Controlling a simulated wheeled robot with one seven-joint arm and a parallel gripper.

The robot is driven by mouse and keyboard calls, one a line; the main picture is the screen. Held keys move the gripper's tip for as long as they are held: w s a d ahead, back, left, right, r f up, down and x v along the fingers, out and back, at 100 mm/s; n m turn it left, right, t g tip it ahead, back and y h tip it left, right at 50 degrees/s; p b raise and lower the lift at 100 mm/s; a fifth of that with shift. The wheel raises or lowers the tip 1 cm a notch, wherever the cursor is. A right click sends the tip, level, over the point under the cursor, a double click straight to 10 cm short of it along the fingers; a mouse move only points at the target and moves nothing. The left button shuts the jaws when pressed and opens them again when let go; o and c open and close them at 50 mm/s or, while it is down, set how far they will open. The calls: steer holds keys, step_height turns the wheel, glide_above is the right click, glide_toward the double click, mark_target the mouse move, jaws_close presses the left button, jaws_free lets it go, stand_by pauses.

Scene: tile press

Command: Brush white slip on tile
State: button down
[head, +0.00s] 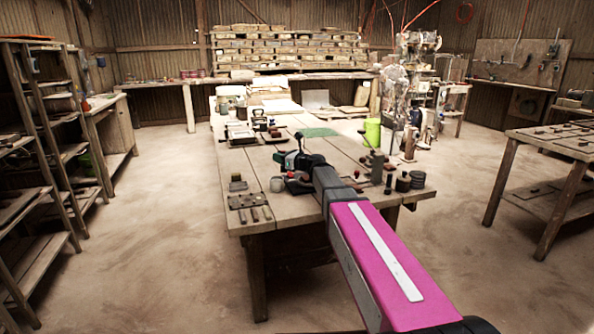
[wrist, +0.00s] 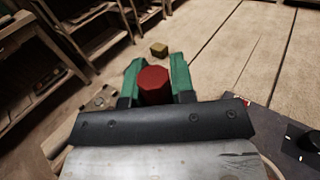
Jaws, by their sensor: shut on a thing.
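My gripper (wrist: 156,78) has green fingers shut on a red, many-sided thing (wrist: 154,86) in the wrist view. I see only its blunt end, so I cannot tell whether it is the brush handle. In the head view my gripper (head: 290,159) is over the near part of the long wooden table (head: 233,211). What it holds is too small to make out there. I cannot pick out the tile or the white slip for certain. Small dark items lie below and around my gripper, partly hidden by my arm.
A grey cylinder (head: 376,166) and dark pots (head: 403,182) stand right of my arm. A lime bucket (head: 372,132) stands farther back. A small yellowish block (wrist: 159,49) lies beyond my fingers.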

steer(key=shift+w+a+f, duration=0.35)
steer(key=shift+a+f, duration=0.15)
steer(key=shift+f, duration=0.25)
steer(key=shift+w+a+f, duration=0.4)
steer(key=shift+a+f, duration=0.15)
steer(key=shift+f, duration=0.2)
steer(key=shift+w+a+f, duration=0.35)
steer(key=shift+a+f, duration=0.15)
steer(key=shift+f, duration=0.25)
steer(key=shift+f, duration=0.5)
stand_by(0.6)
step_height(320, 180, up, 7)
stand_by(1.0)
stand_by(0.4)
